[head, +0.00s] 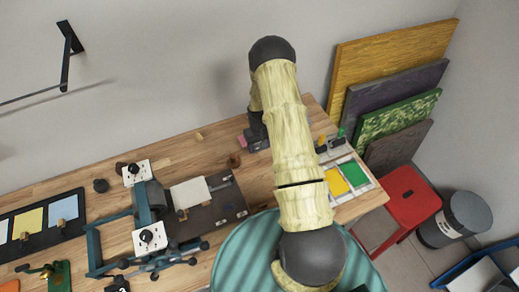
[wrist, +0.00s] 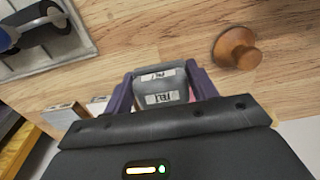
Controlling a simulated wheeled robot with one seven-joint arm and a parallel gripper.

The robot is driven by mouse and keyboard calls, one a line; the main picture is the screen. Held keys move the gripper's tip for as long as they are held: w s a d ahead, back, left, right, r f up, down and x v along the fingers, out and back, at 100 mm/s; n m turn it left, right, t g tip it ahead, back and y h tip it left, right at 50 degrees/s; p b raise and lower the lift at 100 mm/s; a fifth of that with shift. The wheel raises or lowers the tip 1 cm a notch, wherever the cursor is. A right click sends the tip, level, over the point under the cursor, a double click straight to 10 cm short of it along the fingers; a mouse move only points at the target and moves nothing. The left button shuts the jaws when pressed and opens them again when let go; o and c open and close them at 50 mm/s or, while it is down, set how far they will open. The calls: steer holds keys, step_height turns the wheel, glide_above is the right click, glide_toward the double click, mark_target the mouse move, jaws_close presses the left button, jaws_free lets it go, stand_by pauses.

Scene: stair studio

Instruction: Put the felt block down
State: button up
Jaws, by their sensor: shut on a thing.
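The felt block (wrist: 163,88) is grey with white labels that read like "FELT". In the wrist view it sits between the two purple-grey fingers of my gripper (wrist: 162,90), which is shut on it. The wooden bench top (wrist: 165,30) lies beyond the block. I cannot tell whether the block touches the wood or hangs just above it. In the head view my gripper (head: 256,138) is low over the back part of the bench, and my arm hides much around it. The block is not clear there.
In the wrist view a round wooden knob (wrist: 236,47) stands right of the block, and a grey tray (wrist: 75,50) with a roller lies at upper left. In the head view a small press (head: 150,205) stands left. Bare wood shows between the press and my gripper.

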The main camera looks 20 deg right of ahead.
mark_target(259, 156)
steer(key=shift+f, duration=0.15)
steer(key=shift+w+f+p, duration=0.1)
steer(key=shift+f+p, duration=0.85)
steer(key=shift+f, duration=1)
steer(key=shift+a, duration=0.1)
steer(key=shift+s, duration=0.2)
